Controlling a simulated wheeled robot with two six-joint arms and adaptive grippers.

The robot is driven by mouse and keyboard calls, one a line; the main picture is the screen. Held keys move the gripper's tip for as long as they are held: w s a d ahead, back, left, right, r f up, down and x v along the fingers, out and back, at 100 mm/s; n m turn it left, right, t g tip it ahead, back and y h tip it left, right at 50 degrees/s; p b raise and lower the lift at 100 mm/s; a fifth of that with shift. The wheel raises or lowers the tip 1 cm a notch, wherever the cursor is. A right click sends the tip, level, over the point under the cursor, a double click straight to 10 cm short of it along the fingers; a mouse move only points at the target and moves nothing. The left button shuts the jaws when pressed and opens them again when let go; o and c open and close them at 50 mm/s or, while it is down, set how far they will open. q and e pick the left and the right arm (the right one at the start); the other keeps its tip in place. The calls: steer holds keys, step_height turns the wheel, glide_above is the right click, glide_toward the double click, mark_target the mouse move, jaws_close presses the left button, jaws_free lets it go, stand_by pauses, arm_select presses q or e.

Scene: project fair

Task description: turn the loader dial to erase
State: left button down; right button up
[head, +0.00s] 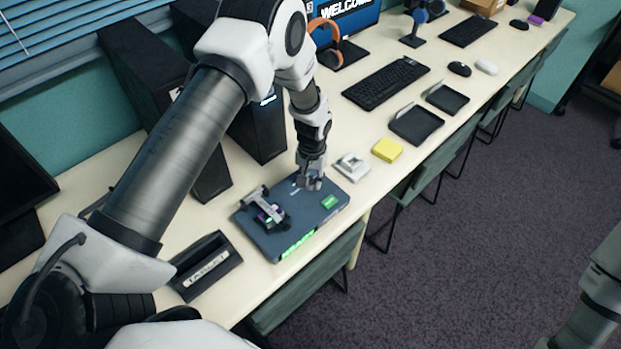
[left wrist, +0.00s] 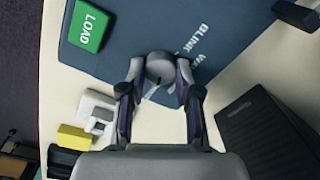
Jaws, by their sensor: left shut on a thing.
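The loader (head: 300,236) is a flat dark blue-grey box on the table, with a green LOAD button (head: 328,202) on top and a green lit strip on its front edge. The LOAD button shows at the upper left in the left wrist view (left wrist: 89,27). The dial (left wrist: 160,66) is a round grey knob near the loader's edge, with white lettering beside it, partly cut off. My left gripper (head: 309,185) points down at the dial and is shut on it, one finger on each side in the left wrist view (left wrist: 157,92). The dial's setting is not readable. My right gripper is out of view.
A grey-white block (head: 352,167), yellow block (head: 388,150) and black trays (head: 416,126) lie right. Black towers (head: 262,130) stand behind.

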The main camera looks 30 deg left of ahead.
mark_target(312, 182)
arm_select(q)
steer(key=c, duration=0.8)
jaws_free()
steer(key=shift+r, duration=0.1)
step_height(312, 182, up, 12)
steer(key=shift+d, duration=0.2)
